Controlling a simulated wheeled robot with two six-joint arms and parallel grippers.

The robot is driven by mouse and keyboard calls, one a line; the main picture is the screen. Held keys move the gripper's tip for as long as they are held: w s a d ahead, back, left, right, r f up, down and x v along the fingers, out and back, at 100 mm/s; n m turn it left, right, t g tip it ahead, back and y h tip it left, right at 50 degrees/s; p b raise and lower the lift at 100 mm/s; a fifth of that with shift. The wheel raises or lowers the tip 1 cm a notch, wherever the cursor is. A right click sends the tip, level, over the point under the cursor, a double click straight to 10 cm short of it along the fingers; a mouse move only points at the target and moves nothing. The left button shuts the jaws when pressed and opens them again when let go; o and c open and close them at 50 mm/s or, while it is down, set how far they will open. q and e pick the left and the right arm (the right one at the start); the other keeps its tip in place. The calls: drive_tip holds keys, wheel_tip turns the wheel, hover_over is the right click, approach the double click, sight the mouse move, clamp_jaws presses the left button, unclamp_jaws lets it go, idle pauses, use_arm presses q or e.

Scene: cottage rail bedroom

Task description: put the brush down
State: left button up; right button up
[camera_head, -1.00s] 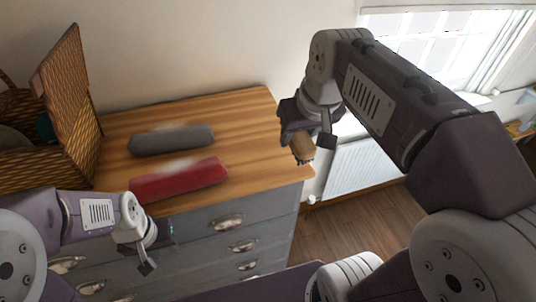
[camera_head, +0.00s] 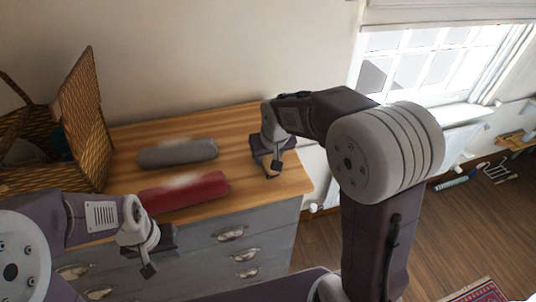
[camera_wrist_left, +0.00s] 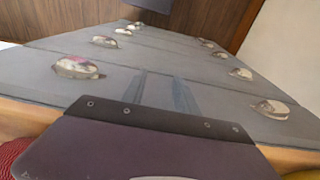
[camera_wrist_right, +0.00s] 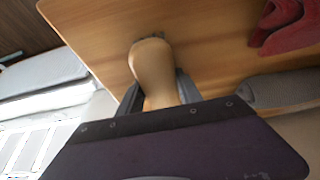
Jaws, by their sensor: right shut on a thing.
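The brush (camera_wrist_right: 153,72) has a pale tan rounded wooden body with a dark patch at its far end. My right gripper (camera_head: 270,170) is shut on it, over the right end of the wooden dresser top (camera_head: 240,125). In the right wrist view the brush sits between the fingers, with the wood surface behind it. I cannot tell whether it touches the top. In the head view the gripper mostly hides it. My left gripper (camera_head: 148,268) is in front of the grey drawers; in the left wrist view its fingers (camera_wrist_left: 160,92) are apart and empty.
A grey roll (camera_head: 178,153) and a red roll (camera_head: 185,190) lie on the dresser left of my right gripper. An open wicker basket (camera_head: 85,120) stands at the left end. The wood between the rolls and the right edge is clear. A window (camera_head: 430,65) is at the right.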

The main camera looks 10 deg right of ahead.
drive_tip(key=shift+w+a+f, duration=0.1)
drive_tip(key=shift+w+f, duration=0.1)
drive_tip(key=shift+f, duration=0.05)
